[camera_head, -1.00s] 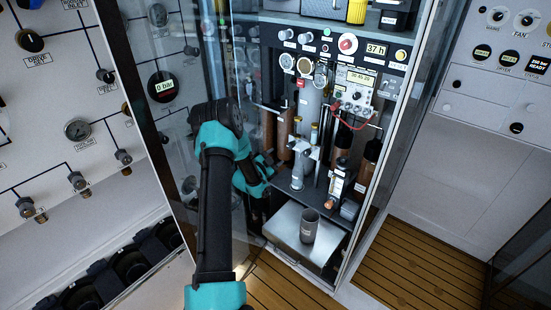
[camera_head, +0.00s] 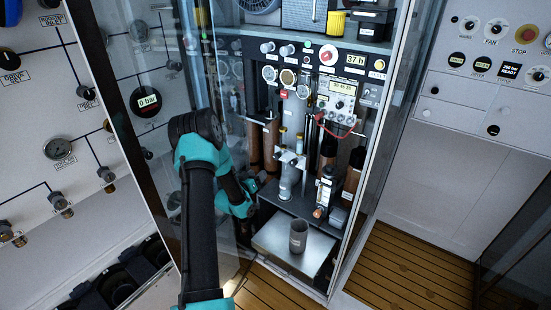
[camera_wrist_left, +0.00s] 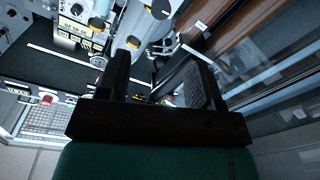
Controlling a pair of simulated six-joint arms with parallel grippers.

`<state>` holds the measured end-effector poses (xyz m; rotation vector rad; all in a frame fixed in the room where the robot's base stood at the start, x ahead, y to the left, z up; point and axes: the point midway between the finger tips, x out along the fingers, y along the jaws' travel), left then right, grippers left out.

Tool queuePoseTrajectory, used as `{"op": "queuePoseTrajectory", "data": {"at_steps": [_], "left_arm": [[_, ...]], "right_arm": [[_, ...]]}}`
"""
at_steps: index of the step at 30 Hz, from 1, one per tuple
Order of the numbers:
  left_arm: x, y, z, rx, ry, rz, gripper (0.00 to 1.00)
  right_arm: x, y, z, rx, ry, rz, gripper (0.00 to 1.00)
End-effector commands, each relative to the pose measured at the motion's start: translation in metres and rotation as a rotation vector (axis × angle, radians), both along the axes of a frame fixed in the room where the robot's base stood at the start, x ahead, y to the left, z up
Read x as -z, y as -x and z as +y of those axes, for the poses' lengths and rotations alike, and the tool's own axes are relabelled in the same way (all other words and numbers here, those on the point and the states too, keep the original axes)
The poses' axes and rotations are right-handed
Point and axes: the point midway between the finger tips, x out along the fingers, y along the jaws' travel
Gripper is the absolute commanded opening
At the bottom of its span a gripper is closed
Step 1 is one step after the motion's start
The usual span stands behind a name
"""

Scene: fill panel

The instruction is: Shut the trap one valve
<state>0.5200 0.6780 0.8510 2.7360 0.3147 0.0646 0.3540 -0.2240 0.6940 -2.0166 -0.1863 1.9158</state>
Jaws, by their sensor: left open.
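The fill panel cabinet (camera_head: 345,215) stands open in front of me, with upright cylinders and small valve fittings (camera_head: 290,157) inside. I cannot tell which fitting is the trap one valve; no label for it is readable. My left gripper (camera_head: 262,183) is inside the cabinet at its lower left, beside the brown cylinders and left of the silver central column (camera_head: 286,180). Its fingertips are small and partly lost against the dark parts. In the left wrist view the gripper (camera_wrist_left: 160,84) is open, its two dark fingers apart with no object clearly held. My right gripper is not in view.
A grey cup (camera_head: 298,236) stands on a metal tray (camera_head: 275,240) below the gripper. A red cable (camera_head: 335,132) hangs at the right. A glass pane and frame (camera_head: 150,190) stand left of my arm. Wooden floor (camera_head: 410,265) lies at the right.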

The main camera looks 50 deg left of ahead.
Motion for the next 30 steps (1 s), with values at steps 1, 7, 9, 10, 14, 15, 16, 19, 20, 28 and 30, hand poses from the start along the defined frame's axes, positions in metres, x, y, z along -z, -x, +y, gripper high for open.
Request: {"op": "queuePoseTrajectory", "data": {"at_steps": [1, 7, 9, 10, 14, 15, 16, 19, 20, 28, 30], "left_arm": [[0.000, 0.003, -0.001, -0.005, 0.064, -0.013, 0.60], [0.000, 0.014, -0.005, -0.019, 0.336, -0.080, 0.60], [0.000, 0.017, -0.006, -0.022, 0.405, -0.098, 0.60], [0.000, 0.018, -0.007, -0.025, 0.430, -0.104, 0.60], [0.000, 0.020, -0.007, -0.027, 0.487, -0.119, 0.60], [0.000, 0.020, -0.008, -0.027, 0.492, -0.120, 0.60], [0.000, 0.020, -0.008, -0.027, 0.492, -0.121, 0.60], [0.000, 0.020, -0.008, -0.027, 0.492, -0.121, 0.60], [0.000, 0.020, -0.008, -0.027, 0.492, -0.121, 0.60], [0.000, 0.014, -0.006, -0.026, 0.489, -0.121, 0.60], [0.000, 0.008, -0.005, -0.026, 0.489, -0.121, 0.60]], "right_arm": [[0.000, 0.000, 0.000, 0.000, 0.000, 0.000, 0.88], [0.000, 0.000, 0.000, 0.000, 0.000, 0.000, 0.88], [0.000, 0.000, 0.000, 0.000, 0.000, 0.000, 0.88], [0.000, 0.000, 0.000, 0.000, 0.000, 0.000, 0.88], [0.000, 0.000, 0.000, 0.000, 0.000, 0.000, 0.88], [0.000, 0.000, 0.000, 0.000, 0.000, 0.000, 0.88], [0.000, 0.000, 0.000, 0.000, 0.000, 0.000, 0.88], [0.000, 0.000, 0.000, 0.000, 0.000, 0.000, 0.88], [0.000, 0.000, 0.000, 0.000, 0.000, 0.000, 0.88], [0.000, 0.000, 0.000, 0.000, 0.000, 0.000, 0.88], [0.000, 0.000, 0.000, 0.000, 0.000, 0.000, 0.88]]}}
